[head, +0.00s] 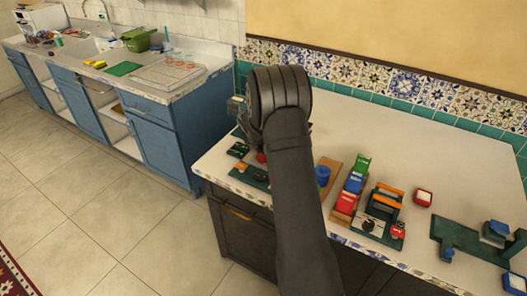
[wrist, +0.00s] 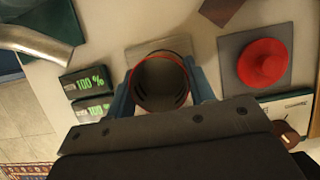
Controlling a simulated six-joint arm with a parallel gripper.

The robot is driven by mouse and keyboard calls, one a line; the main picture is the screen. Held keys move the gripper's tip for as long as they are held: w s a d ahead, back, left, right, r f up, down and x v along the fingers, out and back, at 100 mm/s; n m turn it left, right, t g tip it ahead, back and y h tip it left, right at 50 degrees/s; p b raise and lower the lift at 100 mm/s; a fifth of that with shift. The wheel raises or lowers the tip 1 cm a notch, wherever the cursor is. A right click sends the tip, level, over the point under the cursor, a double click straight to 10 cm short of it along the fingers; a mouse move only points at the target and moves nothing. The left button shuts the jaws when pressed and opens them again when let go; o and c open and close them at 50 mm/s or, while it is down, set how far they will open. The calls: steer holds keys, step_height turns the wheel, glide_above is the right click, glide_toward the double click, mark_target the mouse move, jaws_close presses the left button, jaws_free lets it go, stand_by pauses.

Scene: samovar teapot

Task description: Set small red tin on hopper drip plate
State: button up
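In the wrist view, a round open-topped tin (wrist: 161,60) with a thin red rim and dark inside sits between the blue fingers of my gripper (wrist: 163,92). The fingers press close on both its sides. A pale grey square plate (wrist: 135,52) shows behind and below the tin; whether the tin touches it I cannot tell. It may be the hopper drip plate, but I cannot be sure. In the head view my arm hides the tin and most of my gripper, at the left end of the white counter.
Two green-lit "100 %" displays (wrist: 88,95) stand left of the tin. A red round knob on a dark square base (wrist: 265,65) is to the right. A curved metal spout (wrist: 35,42) is upper left.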

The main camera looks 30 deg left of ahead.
steer(key=o, duration=0.4)
steer(key=shift+o, duration=0.2)
steer(key=v, duration=1.2)
steer(key=shift+r, duration=0.2)
steer(key=shift+f, duration=0.1)
steer(key=x, duration=1.2)
steer(key=shift+f, duration=0.3)
step_height(320, 180, up, 3)
steer(key=shift+f, duration=0.1)
steer(key=shift+r, duration=0.6)
